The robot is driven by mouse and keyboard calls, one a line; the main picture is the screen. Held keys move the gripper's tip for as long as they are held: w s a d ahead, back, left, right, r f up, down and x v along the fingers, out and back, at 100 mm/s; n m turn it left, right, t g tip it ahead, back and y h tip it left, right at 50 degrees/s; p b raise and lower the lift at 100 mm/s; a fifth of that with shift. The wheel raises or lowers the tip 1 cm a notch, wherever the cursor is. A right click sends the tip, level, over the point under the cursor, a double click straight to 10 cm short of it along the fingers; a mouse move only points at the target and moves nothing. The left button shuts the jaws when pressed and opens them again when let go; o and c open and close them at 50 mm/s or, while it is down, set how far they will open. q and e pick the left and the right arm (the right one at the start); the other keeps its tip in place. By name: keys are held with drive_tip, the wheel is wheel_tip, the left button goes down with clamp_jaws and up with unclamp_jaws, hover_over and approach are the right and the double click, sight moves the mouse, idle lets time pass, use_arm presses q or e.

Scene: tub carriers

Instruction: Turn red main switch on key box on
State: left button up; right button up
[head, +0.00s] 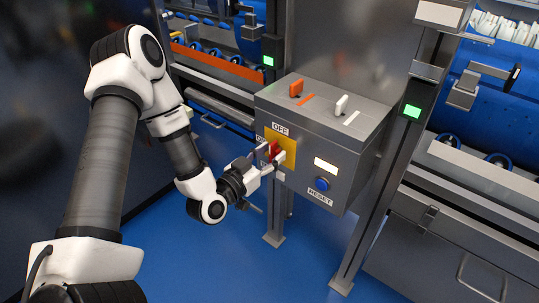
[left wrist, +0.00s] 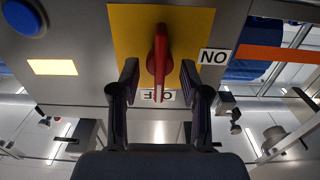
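The key box (head: 322,135) is a grey metal box with a sloped top. Its front has a yellow plate (left wrist: 128,35) with a red main switch (head: 274,148). In the left wrist view, which is upside down, the red switch handle (left wrist: 160,60) stands vertical, with its tip over the OFF label (left wrist: 157,96); the ON label (left wrist: 214,57) is to its side. My left gripper (head: 272,164) is at the switch. In the left wrist view its fingers (left wrist: 160,83) are open on either side of the handle, with gaps visible. My right gripper is not in view.
A blue RESET button (head: 322,184) and a lit yellow panel (head: 326,166) are right of the switch. Orange (head: 296,89) and white (head: 341,104) keys stand on the box top. Metal posts (head: 395,160) flank the box. Blue floor (head: 225,255) is open below.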

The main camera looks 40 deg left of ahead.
use_arm(q)
clamp_jaws()
drive_tip(key=shift+n, duration=0.3)
drive_tip(key=n+b, duration=0.2)
drive_tip(key=n, duration=0.3)
drive_tip(key=n+b, duration=0.2)
drive_tip(key=n, duration=0.4)
drive_tip(key=f+n+b, duration=0.1)
drive_tip(key=n+b, duration=0.2)
drive_tip(key=n, duration=0.3)
drive_tip(key=shift+a, duration=0.4)
drive_tip(key=shift+r+n, duration=0.1)
drive_tip(key=shift+n, duration=0.2)
